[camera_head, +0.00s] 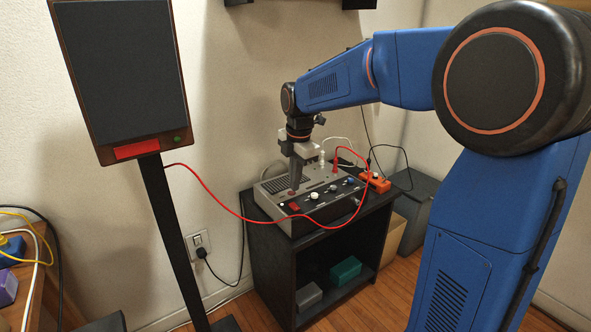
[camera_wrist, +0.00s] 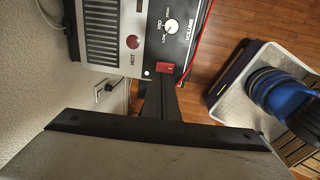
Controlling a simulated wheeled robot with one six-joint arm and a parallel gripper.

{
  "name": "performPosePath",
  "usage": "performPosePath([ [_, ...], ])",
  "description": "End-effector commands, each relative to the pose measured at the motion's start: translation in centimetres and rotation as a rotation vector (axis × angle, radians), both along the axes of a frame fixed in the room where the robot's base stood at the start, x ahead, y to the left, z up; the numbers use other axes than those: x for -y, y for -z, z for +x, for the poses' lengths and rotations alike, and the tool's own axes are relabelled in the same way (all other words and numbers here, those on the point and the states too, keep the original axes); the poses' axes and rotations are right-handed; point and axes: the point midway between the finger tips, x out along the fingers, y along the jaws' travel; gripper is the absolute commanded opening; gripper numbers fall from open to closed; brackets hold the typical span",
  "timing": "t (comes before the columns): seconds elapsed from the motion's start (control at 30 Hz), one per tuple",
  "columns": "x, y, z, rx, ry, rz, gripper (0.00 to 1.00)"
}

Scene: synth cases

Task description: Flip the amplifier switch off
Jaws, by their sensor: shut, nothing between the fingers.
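The amplifier (camera_head: 274,209) is a grey box with a black control panel, standing on a dark cabinet. Its red rocker switch (camera_head: 294,206) is at the left front of the panel. In the wrist view the red switch (camera_wrist: 175,69) shows just beside the fingertips, partly hidden by them. My gripper (camera_head: 293,189) points down over the left part of the amplifier, fingers together and empty; it also shows in the wrist view (camera_wrist: 160,80). I cannot tell whether the fingertips touch the switch or which way it is tipped. A round red part marked HOT (camera_wrist: 132,42) and a volume knob (camera_wrist: 171,27) are nearby.
The cabinet (camera_head: 268,262) has small boxes on its lower shelf. A speaker (camera_head: 125,70) on a stand is at left, and a red cable (camera_head: 222,205) sags from it to the amplifier. An orange power strip (camera_head: 375,181) lies at right. A wall outlet (camera_head: 198,240) is behind.

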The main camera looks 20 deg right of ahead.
Motion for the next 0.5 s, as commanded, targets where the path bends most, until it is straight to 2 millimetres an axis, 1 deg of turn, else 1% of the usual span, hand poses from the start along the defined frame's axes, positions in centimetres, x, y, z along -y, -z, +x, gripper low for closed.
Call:
performPosePath([
  [0.03, 0.0, 1.0, 0.1, -0.004, 0.0, 0.0, 0.0],
  [0.2, -0.1, 3.6, 0.3, -0.004, 0.0, 0.0, 0.0],
  [0.4, -0.2, 5.5, 0.6, -0.002, 0.0, -0.001, 0.0],
  [0.5, -0.2, 5.9, 0.7, -0.001, 0.0, 0.0, 0.0],
])
